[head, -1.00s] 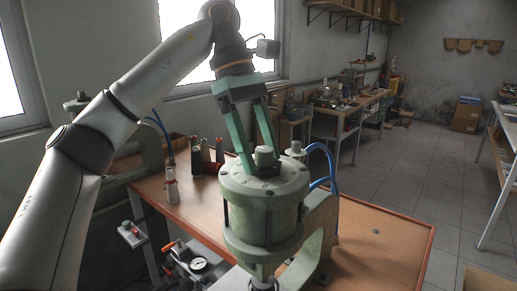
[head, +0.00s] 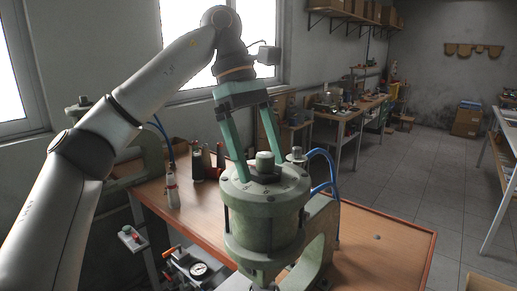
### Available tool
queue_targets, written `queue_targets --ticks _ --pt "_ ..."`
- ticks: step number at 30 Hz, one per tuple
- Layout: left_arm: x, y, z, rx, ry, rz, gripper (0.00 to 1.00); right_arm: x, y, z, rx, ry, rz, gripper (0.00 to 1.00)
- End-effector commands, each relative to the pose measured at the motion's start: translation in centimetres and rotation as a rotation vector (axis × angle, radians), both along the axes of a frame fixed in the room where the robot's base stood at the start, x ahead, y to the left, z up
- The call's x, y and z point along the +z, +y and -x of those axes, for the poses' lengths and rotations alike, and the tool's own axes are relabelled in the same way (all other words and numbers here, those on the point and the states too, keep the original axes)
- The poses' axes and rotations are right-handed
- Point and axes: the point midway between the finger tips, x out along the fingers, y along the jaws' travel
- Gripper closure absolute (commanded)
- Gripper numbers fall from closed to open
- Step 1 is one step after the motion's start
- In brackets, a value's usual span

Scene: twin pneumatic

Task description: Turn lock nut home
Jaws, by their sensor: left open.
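A green-grey pneumatic cylinder (head: 264,222) stands upright on the bench in the head view. A short green knob-like cap (head: 265,161) rises from the middle of its round top, with a dark ring (head: 266,178) at its base. I cannot tell for certain which of these is the lock nut. My left gripper (head: 262,167) is above the cylinder, pointing down, with its two long green fingers apart. One finger is left of the cap and the other is behind it to the right. I cannot tell whether either touches it. My right gripper is not in view.
A blue hose (head: 332,166) loops at the cylinder's right. Small bottles (head: 197,163) stand behind it at the left. A pressure gauge (head: 198,269) is low in front.

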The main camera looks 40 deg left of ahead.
Motion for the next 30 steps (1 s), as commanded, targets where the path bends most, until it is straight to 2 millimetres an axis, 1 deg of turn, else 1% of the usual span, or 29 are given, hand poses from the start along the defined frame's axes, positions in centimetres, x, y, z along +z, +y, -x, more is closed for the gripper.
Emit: queue_targets --ticks 5,20,30 --pt "0.7 0.2 0.0 -0.001 -0.001 -0.001 0.05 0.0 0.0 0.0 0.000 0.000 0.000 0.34" --pt "4.8 1.9 -0.1 0.003 -0.005 -0.001 0.05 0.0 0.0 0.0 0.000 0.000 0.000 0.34" --pt "6.4 2.5 -0.3 -0.003 0.002 -0.001 0.05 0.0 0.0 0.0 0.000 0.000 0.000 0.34"
